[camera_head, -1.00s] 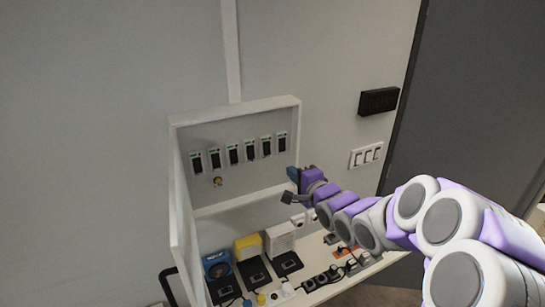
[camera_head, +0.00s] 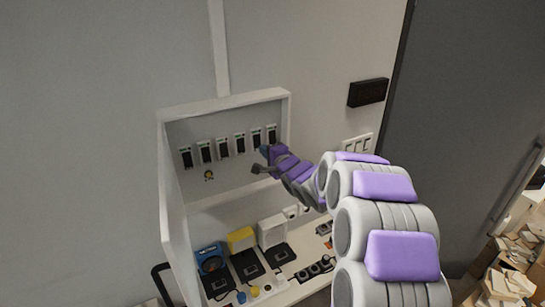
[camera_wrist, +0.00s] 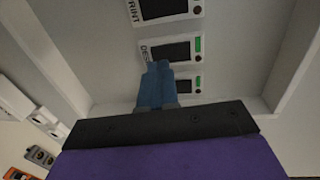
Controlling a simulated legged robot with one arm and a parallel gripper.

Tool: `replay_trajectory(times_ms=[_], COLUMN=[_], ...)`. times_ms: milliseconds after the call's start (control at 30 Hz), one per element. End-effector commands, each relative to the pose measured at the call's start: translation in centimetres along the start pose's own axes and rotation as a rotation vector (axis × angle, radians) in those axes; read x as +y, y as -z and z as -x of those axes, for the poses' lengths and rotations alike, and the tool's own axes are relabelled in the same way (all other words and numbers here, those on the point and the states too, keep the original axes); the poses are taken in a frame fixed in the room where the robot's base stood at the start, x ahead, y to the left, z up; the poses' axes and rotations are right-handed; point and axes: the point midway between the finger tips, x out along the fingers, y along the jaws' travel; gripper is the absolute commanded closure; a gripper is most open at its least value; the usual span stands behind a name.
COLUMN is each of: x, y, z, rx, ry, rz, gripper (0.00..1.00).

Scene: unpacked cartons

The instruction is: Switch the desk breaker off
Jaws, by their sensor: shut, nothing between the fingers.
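In the wrist view, a breaker with a label starting "DES" (camera_wrist: 178,50) has a dark face and a green strip. The blue fingertips of my gripper (camera_wrist: 155,85) are together and overlap part of this breaker; I cannot tell whether they touch it. A breaker labelled "PRINT" (camera_wrist: 163,9) is above it, and another with a green strip (camera_wrist: 184,85) is below it. In the head view, the breakers form a row on the back of a white open box (camera_head: 225,101). My gripper (camera_head: 263,157) is in front of the right end of the row.
A small round yellowish knob (camera_head: 209,175) is below the row. A shelf below holds a blue device (camera_head: 210,259), a yellow box (camera_head: 241,239), a white box (camera_head: 271,232) and plugs. White wall switches (camera_head: 357,144) and a black box (camera_head: 368,92) are to the right.

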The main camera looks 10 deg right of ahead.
Motion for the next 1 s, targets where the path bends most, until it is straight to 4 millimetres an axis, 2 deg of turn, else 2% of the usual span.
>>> replay_trajectory(times_ms=[100,233,1000], x=[0.1,0.0,0.1], y=[0.0,0.0,-0.1], z=[-1.3,-2.0,-2.8], rx=[0.000,0.000,-0.004], ry=[-0.002,0.000,0.043], rz=[0.002,0.001,-0.001], gripper=[1.00,1.00,1.00])
